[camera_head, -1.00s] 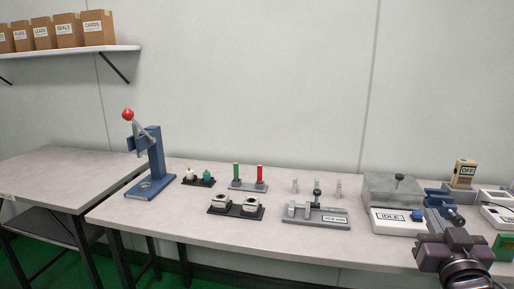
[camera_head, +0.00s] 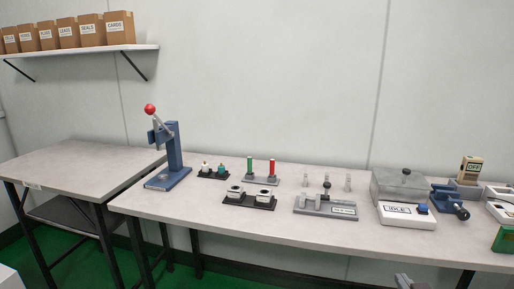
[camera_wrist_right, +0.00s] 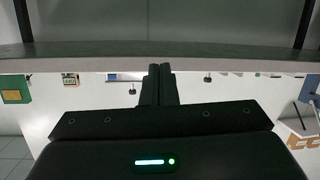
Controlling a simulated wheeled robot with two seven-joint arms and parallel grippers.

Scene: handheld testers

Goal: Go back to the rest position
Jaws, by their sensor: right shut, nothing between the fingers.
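My right gripper (camera_wrist_right: 160,84) shows in the right wrist view with its two dark fingers together and nothing between them. In the head view only a small grey part of my right arm or gripper shows at the bottom edge, right of the middle, in front of the bench (camera_head: 290,236) and clear of its top. In the wrist view the bench edge (camera_wrist_right: 100,65) runs across beyond the fingertips. My left gripper is not in view.
On the bench stand a blue press (camera_head: 174,155) with a red knob, a black twin-socket holder (camera_head: 250,199), a grey fixture (camera_head: 325,207), a white IDLE box (camera_head: 405,214) and a blue clamp (camera_head: 446,198). A side table (camera_head: 80,170) and a shelf of boxes (camera_head: 80,51) are at left.

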